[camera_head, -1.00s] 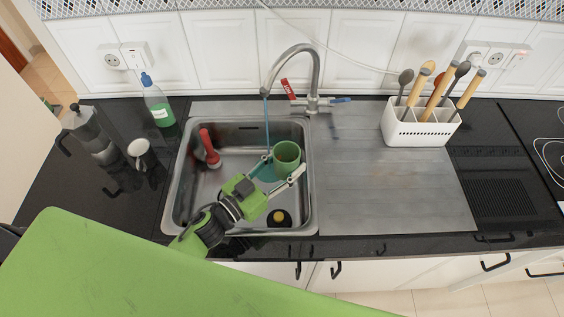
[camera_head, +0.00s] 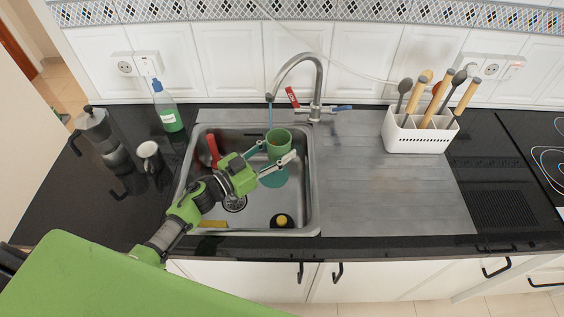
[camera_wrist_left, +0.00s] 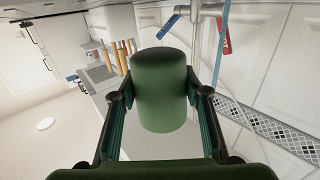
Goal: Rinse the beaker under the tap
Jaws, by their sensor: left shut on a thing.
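My left gripper (camera_head: 273,152) is shut on a green beaker (camera_head: 279,140), one finger on each side. It holds the beaker upright above the sink basin (camera_head: 313,205). The silver tap (camera_head: 317,75) arches over the basin, and a thin blue water stream (camera_head: 269,112) falls from its spout. In the head view the stream reaches the left part of the beaker's mouth; whether it falls inside I cannot tell. In the left wrist view the beaker (camera_wrist_left: 160,92) fills the gap between the fingers, and the stream (camera_wrist_left: 222,35) passes to its right. My right gripper is not in view.
A soap bottle (camera_head: 168,112), moka pot (camera_head: 100,137) and mug (camera_head: 149,156) stand left. A utensil holder (camera_head: 416,137) stands right; the drainboard (camera_head: 390,190) is clear.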

